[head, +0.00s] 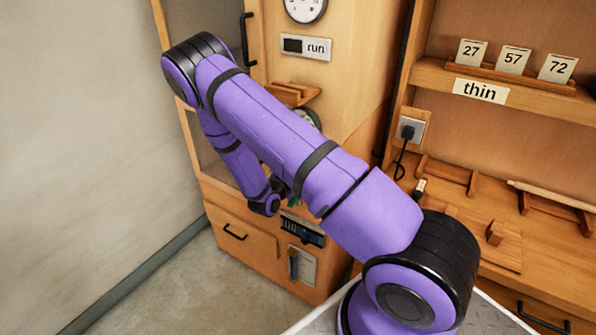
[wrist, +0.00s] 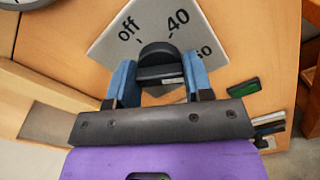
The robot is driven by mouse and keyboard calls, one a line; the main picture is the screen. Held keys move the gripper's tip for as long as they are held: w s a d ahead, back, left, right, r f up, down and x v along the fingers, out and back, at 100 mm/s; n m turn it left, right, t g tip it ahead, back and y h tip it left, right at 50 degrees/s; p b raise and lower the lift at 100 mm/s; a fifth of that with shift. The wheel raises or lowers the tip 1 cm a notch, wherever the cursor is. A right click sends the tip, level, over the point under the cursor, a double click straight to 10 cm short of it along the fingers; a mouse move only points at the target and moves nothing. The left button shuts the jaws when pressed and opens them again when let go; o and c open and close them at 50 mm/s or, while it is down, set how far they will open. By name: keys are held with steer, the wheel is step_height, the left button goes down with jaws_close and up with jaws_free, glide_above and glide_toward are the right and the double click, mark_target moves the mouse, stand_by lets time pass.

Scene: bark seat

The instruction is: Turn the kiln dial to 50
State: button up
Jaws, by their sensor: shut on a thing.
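The kiln dial is a black knob (wrist: 157,58) on a pale grey square plate (wrist: 112,48) in the wrist view. The plate reads "off" at upper left, "40" at upper right and a smaller, partly hidden number ending in 0 below that. My gripper (wrist: 160,80) has a blue finger on each side of the knob and is shut on it. The knob's pointer mark is not clear, so its setting cannot be read. In the head view my purple arm covers the dial and most of my gripper.
The wooden kiln cabinet has a "run" sign (head: 306,47), a round clock-like gauge (head: 304,8) and a small wooden ledge (head: 291,94). A green switch (wrist: 243,88) is right of the plate. A workbench (head: 548,250) with wooden racks stands at right; floor at left is clear.

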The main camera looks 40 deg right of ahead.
steer(key=shift+a+f, duration=0.1)
steer(key=o, duration=0.9)
steer(key=v, duration=1)
steer(key=shift+s+a, duration=0.15)
steer(key=shift+a, duration=0.2)
